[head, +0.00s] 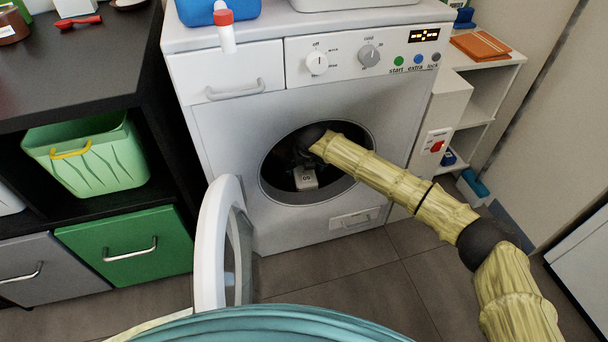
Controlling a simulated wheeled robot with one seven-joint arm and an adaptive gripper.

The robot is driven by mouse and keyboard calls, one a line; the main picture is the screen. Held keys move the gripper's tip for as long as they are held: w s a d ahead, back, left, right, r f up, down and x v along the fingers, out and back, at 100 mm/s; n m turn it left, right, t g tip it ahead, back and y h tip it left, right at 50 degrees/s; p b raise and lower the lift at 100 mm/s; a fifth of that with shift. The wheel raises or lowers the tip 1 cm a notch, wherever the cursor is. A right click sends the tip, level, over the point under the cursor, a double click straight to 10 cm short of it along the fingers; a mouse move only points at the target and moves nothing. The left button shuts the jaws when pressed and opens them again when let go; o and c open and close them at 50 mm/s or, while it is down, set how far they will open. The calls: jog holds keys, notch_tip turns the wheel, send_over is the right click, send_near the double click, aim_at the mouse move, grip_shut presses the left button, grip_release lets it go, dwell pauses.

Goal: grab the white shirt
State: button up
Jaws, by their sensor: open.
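My arm reaches from the right into the open drum of the white washing machine (230,130). My gripper (297,168) is inside the dark round opening, open, and only partly visible. Its fingertips are hard to make out in the shadow. I cannot make out the white shirt in this view; the inside of the drum is dark and partly covered by my arm and gripper. The round door (212,245) stands open to the lower left of the opening.
A black shelf unit at left holds a green bin (90,165) and a green drawer (128,245). A white shelf (490,85) stands at right. A white bottle with a red cap (225,32) is at the machine's top edge. A teal curved surface (275,325) fills the bottom.

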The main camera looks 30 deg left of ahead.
jog(key=shift+b+x, duration=1.55)
jog(key=shift+x, duration=1.05)
jog(key=shift+w+r, duration=0.1)
jog(key=shift+r, duration=0.05)
jog(key=c, duration=1.2)
